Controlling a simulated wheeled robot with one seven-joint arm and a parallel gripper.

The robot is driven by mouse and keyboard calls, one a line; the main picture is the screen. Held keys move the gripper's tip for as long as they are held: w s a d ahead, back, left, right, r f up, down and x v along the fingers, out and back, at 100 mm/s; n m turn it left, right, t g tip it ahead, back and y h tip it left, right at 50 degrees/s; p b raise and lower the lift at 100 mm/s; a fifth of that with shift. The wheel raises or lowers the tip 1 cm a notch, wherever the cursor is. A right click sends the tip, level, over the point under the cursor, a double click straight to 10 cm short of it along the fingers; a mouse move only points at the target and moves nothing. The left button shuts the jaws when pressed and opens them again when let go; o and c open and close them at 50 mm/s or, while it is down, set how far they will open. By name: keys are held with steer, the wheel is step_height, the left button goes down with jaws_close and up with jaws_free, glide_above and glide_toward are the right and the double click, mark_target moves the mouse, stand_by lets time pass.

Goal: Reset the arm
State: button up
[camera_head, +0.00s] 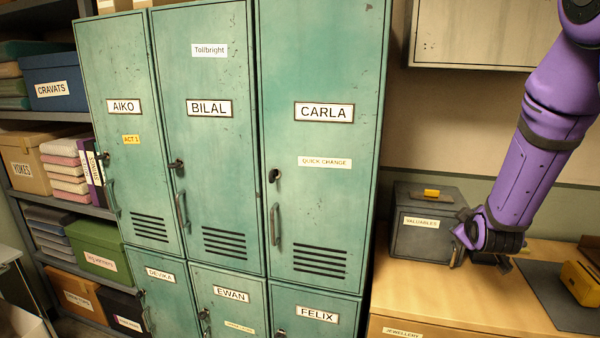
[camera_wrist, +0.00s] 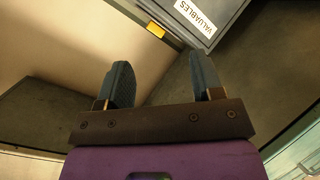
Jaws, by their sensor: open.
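My purple arm reaches down from the upper right in the head view. My gripper (camera_head: 480,255) is at its lower end, over the wooden counter and in front of the right side of the grey VALUABLES box (camera_head: 410,240). In the wrist view my gripper (camera_wrist: 163,85) shows two dark fingers spread apart with nothing between them. The VALUABLES box (camera_wrist: 215,12) is beyond the fingers at the top of that view. I cannot tell from the head view whether a finger touches the box.
Green lockers (camera_head: 210,130) with name labels stand left of the wooden counter (camera_head: 440,300). Shelves with boxes are at far left. A yellow object (camera_head: 581,283) lies on a dark mat (camera_head: 555,295) at right. A wall cabinet (camera_head: 470,35) hangs above.

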steer(key=s+a+r+m+g+y, duration=0.2)
steer(key=s+a+r, duration=0.2)
steer(key=s+r, duration=0.25)
steer(key=s+a+r+m+g+y, duration=0.1)
steer(key=s+a+r+m+g, duration=0.1)
steer(key=s+a+r, duration=0.35)
steer(key=s+a+r+m+g, duration=0.1)
steer(key=s+r, duration=0.1)
steer(key=s, duration=0.8)
steer(key=s+r+m+g, duration=0.1)
steer(key=s+r+g, duration=0.1)
steer(key=s, duration=0.9)
steer(key=shift+a+r+y, duration=0.4)
steer(key=shift+r, duration=0.45)
